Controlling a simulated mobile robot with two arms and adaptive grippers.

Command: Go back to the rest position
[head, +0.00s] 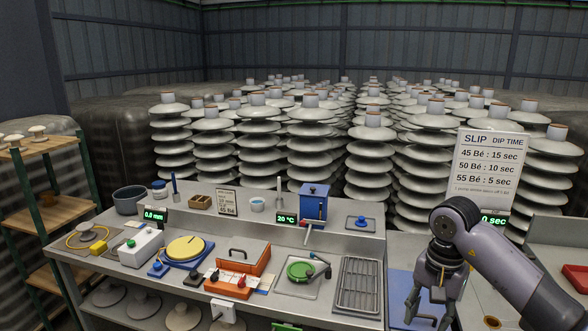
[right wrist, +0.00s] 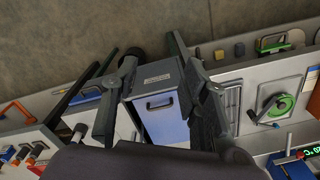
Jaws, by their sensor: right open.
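My right gripper (head: 430,312) hangs fingers-down at the lower right of the head view, beside the right end of the workbench (head: 345,222). It is open, with nothing seen between its fingers. In the right wrist view the two dark fingers (right wrist: 158,95) stand wide apart. A box with a dark labelled top and a pale blue front with a handle (right wrist: 160,122) shows in the gap beyond them; I cannot tell its distance. My left gripper is not in view.
The bench holds a metal rack (head: 358,283), a green disc (head: 299,270), an orange-framed box (head: 238,268) and a blue box (head: 314,203). A dip-time sign (head: 488,168) stands behind my right arm. Insulator stacks (head: 372,150) fill the back. A shelf (head: 40,215) stands left.

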